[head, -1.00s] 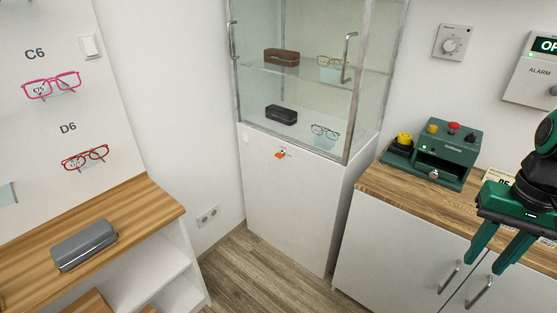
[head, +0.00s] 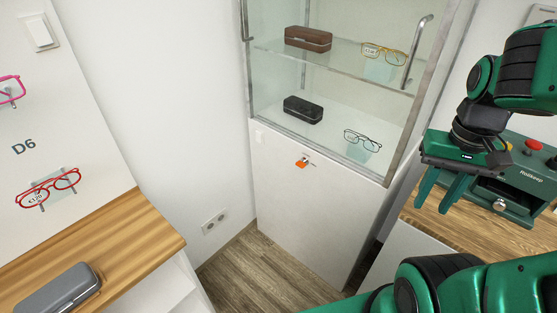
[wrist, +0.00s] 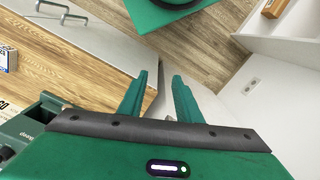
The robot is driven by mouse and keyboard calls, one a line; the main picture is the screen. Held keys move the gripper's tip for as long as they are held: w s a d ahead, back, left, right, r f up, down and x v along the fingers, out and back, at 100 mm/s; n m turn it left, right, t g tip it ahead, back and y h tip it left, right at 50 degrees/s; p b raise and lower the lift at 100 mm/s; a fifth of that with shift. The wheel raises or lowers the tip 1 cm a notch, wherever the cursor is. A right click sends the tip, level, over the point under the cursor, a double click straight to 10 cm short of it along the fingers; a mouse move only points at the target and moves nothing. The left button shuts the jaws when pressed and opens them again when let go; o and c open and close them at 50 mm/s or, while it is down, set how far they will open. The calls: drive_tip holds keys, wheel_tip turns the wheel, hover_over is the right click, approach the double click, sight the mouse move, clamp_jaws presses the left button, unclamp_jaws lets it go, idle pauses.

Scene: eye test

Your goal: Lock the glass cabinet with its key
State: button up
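The glass cabinet (head: 318,212) stands in the corner in the head view, glazed above with a white panel below. An orange-tagged key (head: 302,163) is at the top of the white panel, by a small metal lock; how far in it sits is too small to tell. Metal handles (head: 417,52) show at both sides of the glass front; I cannot tell whether it is fully closed. My gripper (head: 438,206) is open, pointing down, right of the cabinet and apart from the key. In the wrist view its fingers (wrist: 160,98) are spread with nothing held; the key does not show there.
A green machine (head: 525,182) stands on the wooden counter (head: 440,228) right of the cabinet, behind my gripper. A wooden shelf (head: 125,232) with a grey case (head: 60,291) is at left. Bare floor (head: 240,275) lies before the cabinet.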

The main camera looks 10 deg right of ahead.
drive_tip(key=shift+w+d, duration=0.2)
drive_tip(key=shift+d, duration=0.1)
drive_tip(key=shift+o, duration=2)
drive_tip(key=shift+s+r, duration=0.15)
drive_tip(key=shift+s, duration=0.2)
drive_tip(key=w+f+m+h, duration=0.1)
drive_tip(key=w+f+h, duration=0.25)
drive_tip(key=w, duration=0.95)
drive_tip(key=m+t+h, duration=0.4)
drive_tip(key=t+h, duration=0.7)
approach(298, 165)
drive_tip(key=x, duration=0.9)
drive_tip(key=shift+w+d+f, duration=0.1)
drive_tip(key=shift+d, duration=0.05)
